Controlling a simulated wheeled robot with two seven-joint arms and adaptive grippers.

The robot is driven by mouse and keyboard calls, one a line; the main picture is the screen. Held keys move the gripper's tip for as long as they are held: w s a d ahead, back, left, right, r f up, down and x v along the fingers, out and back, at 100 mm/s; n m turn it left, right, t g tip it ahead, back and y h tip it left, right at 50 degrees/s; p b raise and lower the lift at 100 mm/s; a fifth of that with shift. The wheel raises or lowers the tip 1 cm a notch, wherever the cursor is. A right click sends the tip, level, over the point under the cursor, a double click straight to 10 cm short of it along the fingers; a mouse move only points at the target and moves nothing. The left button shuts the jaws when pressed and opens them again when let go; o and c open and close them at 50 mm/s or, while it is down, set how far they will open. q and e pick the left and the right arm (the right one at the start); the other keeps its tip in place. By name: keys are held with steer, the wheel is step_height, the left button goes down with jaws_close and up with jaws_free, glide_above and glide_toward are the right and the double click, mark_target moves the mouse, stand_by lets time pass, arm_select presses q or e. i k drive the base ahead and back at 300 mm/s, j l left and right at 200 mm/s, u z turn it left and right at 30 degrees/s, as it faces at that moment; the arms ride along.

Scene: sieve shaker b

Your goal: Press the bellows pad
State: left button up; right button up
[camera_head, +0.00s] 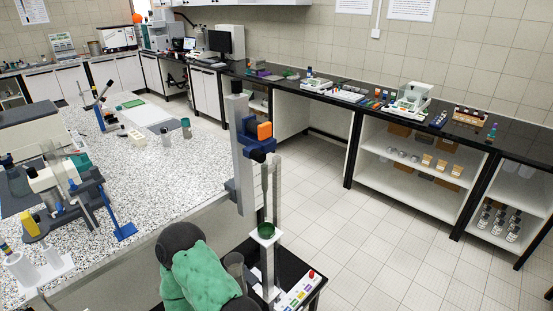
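I cannot make out a bellows pad with certainty. A panel (297,290) with coloured marks and a red knob (311,273) lies at the stand's right side. A lumpy green object (200,272) with a dark rounded top is left of the stand.
A speckled bench (165,180) fills the left, with dark instruments and a blue-footed stand (124,231) on it. A black-topped counter (345,103) with open shelves runs along the back and right. The tiled floor (370,255) between is clear.

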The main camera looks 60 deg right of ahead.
mark_target(264, 130)
steer(key=z, duration=1.9)
